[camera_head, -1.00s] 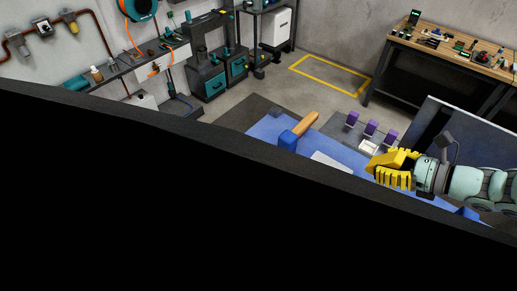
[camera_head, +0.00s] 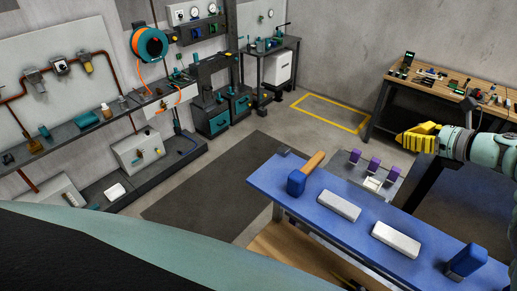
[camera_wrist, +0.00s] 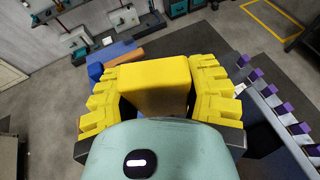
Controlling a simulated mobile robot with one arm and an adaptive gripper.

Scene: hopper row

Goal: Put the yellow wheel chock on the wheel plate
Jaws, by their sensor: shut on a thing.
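My gripper (camera_head: 418,137) has yellow, ribbed fingers and is raised at the right of the head view, beyond the blue bench. In the wrist view my gripper (camera_wrist: 165,65) is shut on the yellow wheel chock (camera_wrist: 155,90), a plain yellow block between the two fingers. In the head view the chock cannot be told apart from the yellow fingers. I cannot tell for sure which surface is the wheel plate. Two pale flat slabs, a left one (camera_head: 338,206) and a right one (camera_head: 397,241), lie on the blue bench.
The blue bench (camera_head: 275,176) bears a blue block with an orange-brown handle (camera_head: 314,162) and another blue block (camera_head: 466,262). Behind it is a row of purple pieces (camera_head: 374,164). A wooden workbench (camera_head: 440,80) stands back right. The floor by the yellow outline (camera_head: 330,97) is clear.

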